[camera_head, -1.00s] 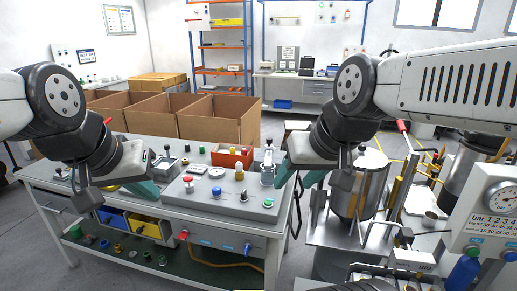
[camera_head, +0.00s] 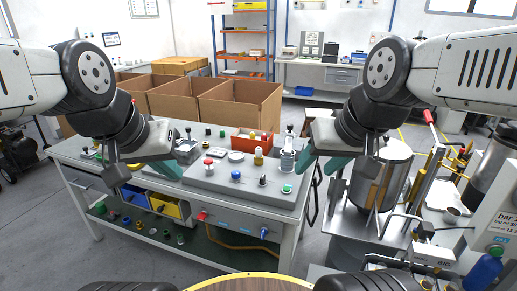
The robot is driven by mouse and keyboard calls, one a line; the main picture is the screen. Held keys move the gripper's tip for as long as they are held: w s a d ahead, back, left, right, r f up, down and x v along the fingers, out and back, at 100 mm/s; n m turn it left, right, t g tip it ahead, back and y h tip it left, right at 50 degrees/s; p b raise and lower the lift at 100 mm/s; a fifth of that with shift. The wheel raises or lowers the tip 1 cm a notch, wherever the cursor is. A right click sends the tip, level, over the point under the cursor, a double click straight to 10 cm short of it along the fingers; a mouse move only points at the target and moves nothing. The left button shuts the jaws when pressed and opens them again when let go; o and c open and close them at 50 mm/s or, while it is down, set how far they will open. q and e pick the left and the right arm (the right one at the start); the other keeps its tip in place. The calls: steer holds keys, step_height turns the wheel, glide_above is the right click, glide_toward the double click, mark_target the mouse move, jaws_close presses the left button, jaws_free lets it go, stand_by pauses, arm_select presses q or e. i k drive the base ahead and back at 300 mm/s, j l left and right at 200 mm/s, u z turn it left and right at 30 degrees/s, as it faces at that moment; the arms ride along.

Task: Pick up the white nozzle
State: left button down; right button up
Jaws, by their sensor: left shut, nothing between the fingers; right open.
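A grey test panel (camera_head: 225,187) lies on the workbench in front of me with small fittings on it. A clear and grey upright nozzle-like part (camera_head: 287,158) stands at its right rear, and a flat white disc (camera_head: 236,156) lies near its middle; I cannot tell for sure which is the white nozzle. My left gripper (camera_head: 172,167), with teal fingertips, is shut and empty at the panel's left end. My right gripper (camera_head: 322,166) is open and empty, just right of the upright part and apart from it.
A red bin (camera_head: 252,142) stands behind the panel. Open cardboard boxes (camera_head: 238,104) are beyond the bench. Blue and yellow bins (camera_head: 168,206) sit below the bench top. A metal tank rig (camera_head: 380,180) stands close on the right. Open floor lies at the left.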

mark_target(258, 150)
steer(key=i+j+z, duration=0.2)
steer(key=i+j, duration=0.75)
